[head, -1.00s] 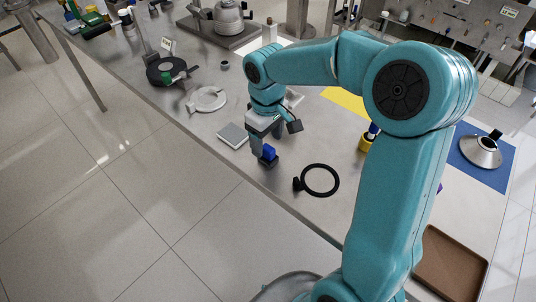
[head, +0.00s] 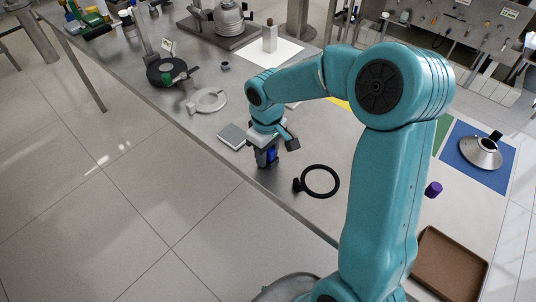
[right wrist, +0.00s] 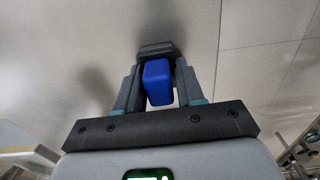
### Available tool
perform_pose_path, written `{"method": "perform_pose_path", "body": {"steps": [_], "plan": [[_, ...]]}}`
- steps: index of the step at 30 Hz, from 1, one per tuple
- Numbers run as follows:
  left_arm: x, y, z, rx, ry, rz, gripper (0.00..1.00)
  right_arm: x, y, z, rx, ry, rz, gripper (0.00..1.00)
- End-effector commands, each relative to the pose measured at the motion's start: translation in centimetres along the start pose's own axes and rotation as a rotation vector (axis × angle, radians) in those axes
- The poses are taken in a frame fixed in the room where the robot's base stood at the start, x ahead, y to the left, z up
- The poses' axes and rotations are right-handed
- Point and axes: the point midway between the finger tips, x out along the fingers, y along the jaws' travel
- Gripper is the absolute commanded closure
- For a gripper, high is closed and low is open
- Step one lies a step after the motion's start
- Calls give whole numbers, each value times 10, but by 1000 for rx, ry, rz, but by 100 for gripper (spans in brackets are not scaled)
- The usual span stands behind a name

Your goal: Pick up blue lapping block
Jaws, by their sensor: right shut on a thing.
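The blue lapping block (right wrist: 158,83) sits between the fingers of my right gripper (right wrist: 157,80) in the right wrist view. In the head view the block (head: 271,154) shows low between the fingers of my right gripper (head: 267,160), near the table's front edge. The right gripper is shut on the block. I cannot tell whether the block still touches the table. A dark piece lies across the far end of the fingers in the wrist view. My left gripper is not in view.
A black ring with a handle (head: 321,181) lies just right of the gripper. A grey square plate (head: 233,137) and a pale ring (head: 207,100) lie to the left. A brown tray (head: 451,265) and a metal cone on a blue mat (head: 471,172) are at the right.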

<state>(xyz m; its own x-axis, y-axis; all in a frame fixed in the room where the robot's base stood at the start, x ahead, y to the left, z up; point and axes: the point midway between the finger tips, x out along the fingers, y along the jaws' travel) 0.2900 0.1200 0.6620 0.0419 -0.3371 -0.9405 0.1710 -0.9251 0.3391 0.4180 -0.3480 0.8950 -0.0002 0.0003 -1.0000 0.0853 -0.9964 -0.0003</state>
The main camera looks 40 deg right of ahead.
Motion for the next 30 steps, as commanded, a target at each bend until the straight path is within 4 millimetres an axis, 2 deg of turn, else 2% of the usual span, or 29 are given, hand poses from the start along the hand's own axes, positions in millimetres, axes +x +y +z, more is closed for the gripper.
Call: {"method": "perform_pose_path", "body": {"steps": [5,11,24,30], "plan": [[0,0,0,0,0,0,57,-4,0,-1,0,2,1,96],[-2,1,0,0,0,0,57,-31,0,-1,1,6,2,96],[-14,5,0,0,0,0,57,-159,0,-1,-1,6,1,96],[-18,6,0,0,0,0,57,-192,0,0,0,3,1,96]]}}
